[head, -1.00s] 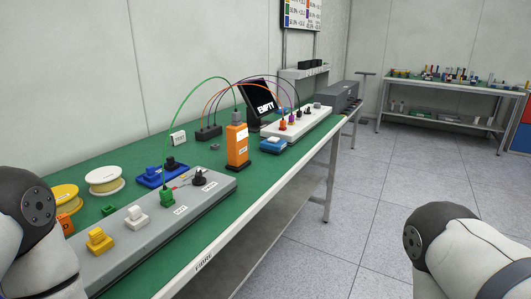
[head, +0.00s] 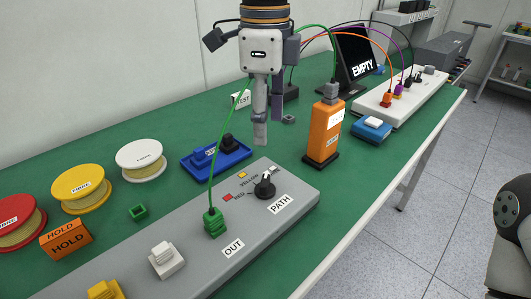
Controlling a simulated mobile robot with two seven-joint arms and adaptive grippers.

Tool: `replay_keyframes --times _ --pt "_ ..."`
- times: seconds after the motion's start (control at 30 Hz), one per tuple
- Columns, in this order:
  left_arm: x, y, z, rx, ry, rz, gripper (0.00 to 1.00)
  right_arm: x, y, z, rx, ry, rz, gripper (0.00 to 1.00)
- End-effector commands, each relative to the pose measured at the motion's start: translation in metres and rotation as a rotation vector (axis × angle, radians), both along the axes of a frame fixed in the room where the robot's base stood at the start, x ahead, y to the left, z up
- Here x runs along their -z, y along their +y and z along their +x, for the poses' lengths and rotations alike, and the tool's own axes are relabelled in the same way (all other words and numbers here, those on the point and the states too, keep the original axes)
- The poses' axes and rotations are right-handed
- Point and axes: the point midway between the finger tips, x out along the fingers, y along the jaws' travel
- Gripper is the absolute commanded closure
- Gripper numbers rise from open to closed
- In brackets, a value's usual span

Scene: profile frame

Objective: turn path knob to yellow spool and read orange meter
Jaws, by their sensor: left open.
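The path knob (head: 264,189) is black, on the grey panel (head: 190,240) beside the PATH label. Small red, yellow and white marks lie behind it. Its light pointer tip seems to face the back, towards the white mark; I cannot be sure. The orange meter (head: 324,138) stands upright on the green bench right of the knob; its pale display is too small to read. The yellow spool (head: 80,186) lies at the left between a white spool and a red one. My left gripper (head: 264,136) is open, pointing down above and behind the knob, apart from it. My right gripper is out of view.
A green plug (head: 214,223) with a raised cable stands left of the knob. A blue tray (head: 216,160) lies behind the panel. An orange HOLD block (head: 66,239) is at the left. A screen (head: 360,62) reads EMPTY. Green bench is clear between panel and meter.

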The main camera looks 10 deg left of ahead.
Motion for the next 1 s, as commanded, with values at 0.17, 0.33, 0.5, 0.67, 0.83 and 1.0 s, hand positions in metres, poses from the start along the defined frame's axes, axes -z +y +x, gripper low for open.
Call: replay_keyframes --times 0.17,0.33,0.5,0.67,0.83,1.0 --pt "0.041 0.000 -0.002 0.001 0.006 0.001 0.45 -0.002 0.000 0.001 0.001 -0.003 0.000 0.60" --pt "0.084 0.000 -0.001 0.000 0.004 0.001 0.45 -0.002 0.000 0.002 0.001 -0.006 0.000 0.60" --pt "0.109 0.000 -0.001 -0.001 0.001 0.000 0.45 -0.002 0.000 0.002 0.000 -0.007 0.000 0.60" --pt "0.115 0.000 -0.001 -0.001 0.000 0.000 0.45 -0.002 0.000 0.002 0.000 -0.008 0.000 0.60" --pt "0.115 0.000 -0.001 -0.001 0.000 0.000 0.45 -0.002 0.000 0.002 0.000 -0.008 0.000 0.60" --pt "0.115 0.000 -0.001 -0.001 0.000 0.000 0.84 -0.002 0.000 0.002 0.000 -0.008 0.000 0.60"
